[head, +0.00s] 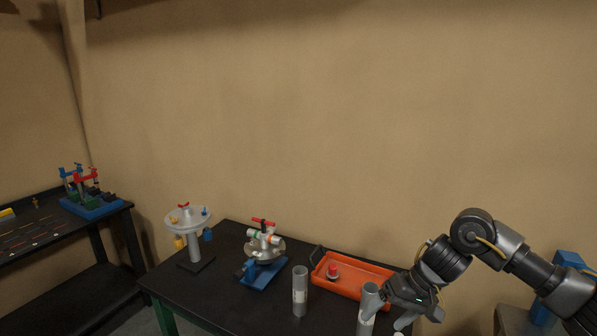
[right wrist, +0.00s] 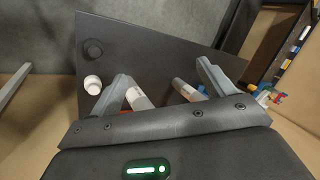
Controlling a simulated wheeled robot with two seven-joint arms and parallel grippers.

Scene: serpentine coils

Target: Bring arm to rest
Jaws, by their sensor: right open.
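My right arm comes in from the right in the head view. My right gripper (head: 386,319) points down over the front right of the dark table (head: 222,280). Its two fingers are spread, and nothing is seen held between them. It overlaps the upper side of a grey cylinder (head: 367,308) in the head view; I cannot tell whether they touch. My left gripper is not in view.
An orange tray (head: 378,272) with a red-topped part (head: 333,270) lies behind the cylinders. Another grey cylinder (head: 300,292), a blue-based fixture (head: 262,270) and a round-topped stand (head: 188,235) stand leftward. A second bench (head: 40,235) is far left.

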